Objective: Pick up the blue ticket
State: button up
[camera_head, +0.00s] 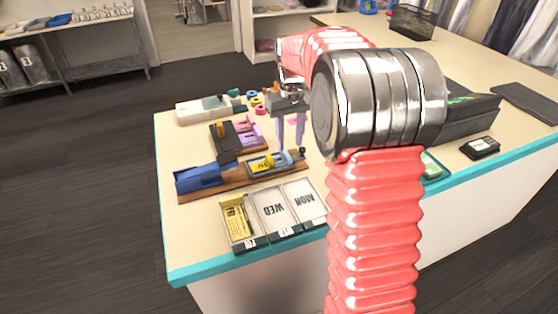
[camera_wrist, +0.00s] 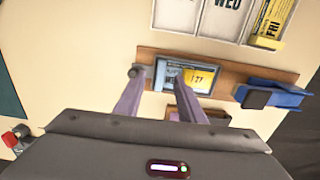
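A wooden board (camera_head: 230,186) lies on the counter, also in the wrist view (camera_wrist: 232,69). On it, a small dark-rimmed holder (camera_wrist: 158,67) has a blue-and-white printed ticket (camera_wrist: 172,74) on its left and a yellow printed part (camera_wrist: 203,78) on its right. I cannot tell whether these are one ticket or two. The holder also shows in the head view (camera_head: 265,168). My gripper (camera_head: 289,145) is open and empty, fingers pointing down over the counter by the board. In the wrist view my fingertips (camera_wrist: 159,78) appear in front of the holder; the right one covers part of it.
A blue device (camera_head: 200,178) sits at the board's left end. Trays marked WED (camera_head: 277,212) and MON (camera_head: 304,201) stand in front, beside a tray with a yellow ticket (camera_head: 237,219). A pink-and-dark device (camera_head: 236,139) is behind. A black box (camera_head: 468,113) stands right.

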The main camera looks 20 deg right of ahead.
aim_at(288, 156)
jog(key=shift+w+a+f, duration=0.1)
jog(key=shift+a+f, duration=0.05)
jog(key=shift+f, duration=2.45)
grip_shut()
